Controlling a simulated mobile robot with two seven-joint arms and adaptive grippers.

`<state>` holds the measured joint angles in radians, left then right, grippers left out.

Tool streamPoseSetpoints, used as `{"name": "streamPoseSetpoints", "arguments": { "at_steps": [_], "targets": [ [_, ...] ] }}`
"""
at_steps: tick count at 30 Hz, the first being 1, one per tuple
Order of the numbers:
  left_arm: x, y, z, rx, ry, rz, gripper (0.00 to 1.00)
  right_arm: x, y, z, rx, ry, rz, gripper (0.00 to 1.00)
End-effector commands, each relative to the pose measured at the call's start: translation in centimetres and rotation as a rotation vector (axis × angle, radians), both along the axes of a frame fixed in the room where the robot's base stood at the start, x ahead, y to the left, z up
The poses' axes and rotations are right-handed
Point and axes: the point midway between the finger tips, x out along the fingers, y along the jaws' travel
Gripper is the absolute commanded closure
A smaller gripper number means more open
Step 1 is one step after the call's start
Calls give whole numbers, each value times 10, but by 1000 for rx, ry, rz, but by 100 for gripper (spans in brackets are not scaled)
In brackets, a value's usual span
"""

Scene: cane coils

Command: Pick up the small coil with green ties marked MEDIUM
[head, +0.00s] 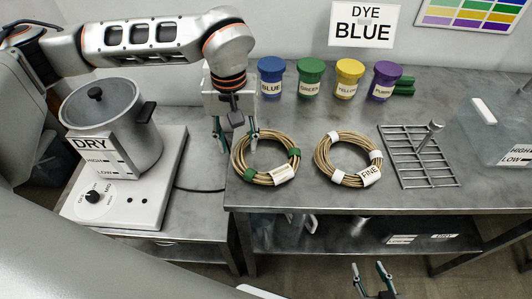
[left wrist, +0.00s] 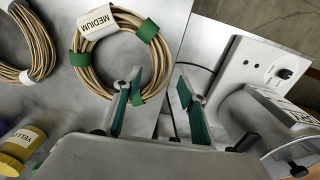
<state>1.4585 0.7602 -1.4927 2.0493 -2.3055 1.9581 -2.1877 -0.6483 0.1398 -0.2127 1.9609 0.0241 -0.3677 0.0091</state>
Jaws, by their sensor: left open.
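The cane coil with green ties (head: 252,177) lies flat near the left end of the metal table. Its tag reads MEDIUM in the left wrist view, where the coil (left wrist: 162,62) also shows. My left gripper (head: 235,133) is open and empty at the coil's upper-left side. In the left wrist view, one finger of this gripper (left wrist: 160,103) overlaps the coil's edge and the other is outside it; contact cannot be told. My right gripper (head: 371,272) is open and empty at the bottom, in front of the table.
A coil with white ties tagged FINE (head: 325,164) lies to the right, beside a metal rack (head: 415,155). Dye jars, blue (head: 271,77), green (head: 309,78), yellow (head: 347,79) and purple (head: 384,82), stand behind. A pot (head: 130,125) on a heater stands left, across a gap.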

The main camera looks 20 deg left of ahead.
Motion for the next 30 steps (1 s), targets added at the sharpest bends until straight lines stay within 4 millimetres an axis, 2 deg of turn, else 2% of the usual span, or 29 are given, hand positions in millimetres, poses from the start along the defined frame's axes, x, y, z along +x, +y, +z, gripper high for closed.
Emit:
{"name": "streamPoseSetpoints", "arguments": {
  "at_steps": [6,14,15,19,20,30],
  "targets": [
    [-1,-1,-26,-2,0,-1,59,0,0,0,0,1,0,60],
    [-1,-1,-29,-2,-1,-1,59,0,0,0,0,1,-1,60],
    [-1,-1,-29,-2,-1,-1,61,0,0,0,0,1,-1,60],
    [-1,-1,-29,-2,-1,-1,95,0,0,0,0,1,-1,60],
    [-1,-1,-29,-2,-1,-1,100,0,0,0,0,1,-1,60],
    [-1,-1,-28,-3,-2,-1,100,0,0,0,1,-1,0,60]
  ]
}}
